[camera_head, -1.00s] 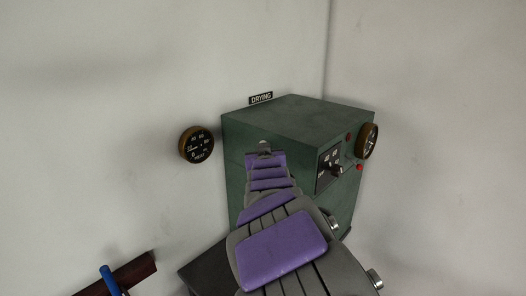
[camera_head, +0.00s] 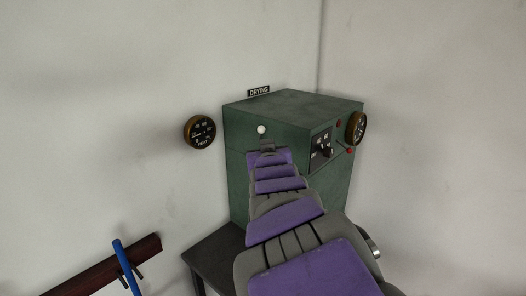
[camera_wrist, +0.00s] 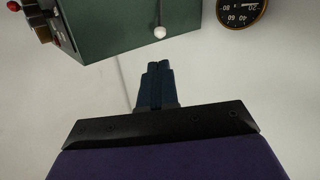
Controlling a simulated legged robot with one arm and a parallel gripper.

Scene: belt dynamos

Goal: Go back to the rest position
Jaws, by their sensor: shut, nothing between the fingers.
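My arm with purple pads stretches from the lower right toward the green cabinet (camera_head: 240,176). My gripper (camera_head: 266,146) is at its far end, small in the head view, in front of the cabinet's left face. In the wrist view my gripper (camera_wrist: 158,66) has its dark fingers together, with nothing between them. A white round knob (camera_head: 261,129) on the cabinet shows just above the gripper. In the wrist view the knob (camera_wrist: 160,32) is beyond the fingertips, with a visible gap in the picture.
The cabinet has a black dial panel (camera_head: 321,145) and a side gauge (camera_head: 357,128). A round heat gauge (camera_head: 200,131) and a "DRYING" sign (camera_head: 259,91) are on the wall. A dark red rail (camera_head: 88,275) with a blue bar (camera_head: 124,262) is lower left.

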